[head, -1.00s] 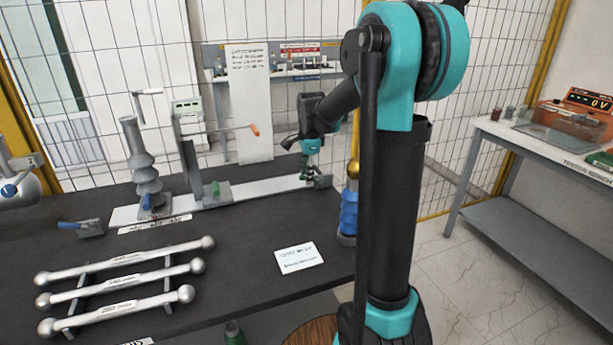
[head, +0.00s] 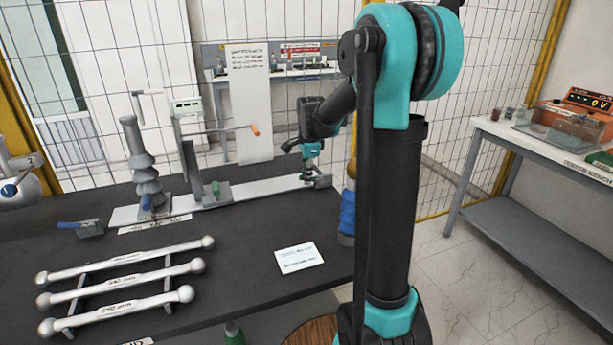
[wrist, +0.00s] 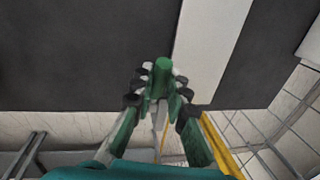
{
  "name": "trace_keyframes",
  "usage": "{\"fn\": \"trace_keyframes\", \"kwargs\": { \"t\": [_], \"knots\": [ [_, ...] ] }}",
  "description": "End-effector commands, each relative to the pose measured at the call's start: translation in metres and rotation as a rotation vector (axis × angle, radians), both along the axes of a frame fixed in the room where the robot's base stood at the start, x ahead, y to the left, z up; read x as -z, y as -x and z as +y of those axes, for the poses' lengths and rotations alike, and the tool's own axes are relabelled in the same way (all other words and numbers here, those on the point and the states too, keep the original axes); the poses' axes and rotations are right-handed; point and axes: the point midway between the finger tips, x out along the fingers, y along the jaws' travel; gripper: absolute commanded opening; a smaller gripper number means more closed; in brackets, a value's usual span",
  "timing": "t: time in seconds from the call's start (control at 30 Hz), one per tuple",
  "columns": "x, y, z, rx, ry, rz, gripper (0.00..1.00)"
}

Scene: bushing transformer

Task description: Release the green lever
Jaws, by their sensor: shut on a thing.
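The green lever (wrist: 163,72) is upright between my gripper's fingertips in the wrist view. My gripper (wrist: 160,82) is shut on it, with the two fingers on either side of its green grip. In the head view my gripper (head: 311,177) points down at the right end of the pale rail (head: 262,190), by a grey clamp block (head: 323,181). The lever's lower part is hidden there by the fingers.
A blue insulator (head: 347,212) stands close to the table's right edge.

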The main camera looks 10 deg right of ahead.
Motion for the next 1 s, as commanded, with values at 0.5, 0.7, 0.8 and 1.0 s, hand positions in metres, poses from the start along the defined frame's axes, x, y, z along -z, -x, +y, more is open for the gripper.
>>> {"fn": "trace_keyframes", "kwargs": {
  "t": [0.5, 0.7, 0.8, 1.0],
  "knots": [
    [-0.007, -0.001, -0.005, 0.004, -0.116, 0.022, 0.0],
    [-0.015, -0.003, -0.012, 0.005, -0.27, 0.053, 0.0],
    [-0.018, -0.004, -0.017, 0.006, -0.357, 0.069, 0.0],
    [-0.024, -0.006, -0.026, 0.004, -0.525, 0.102, 0.0]
  ]
}}
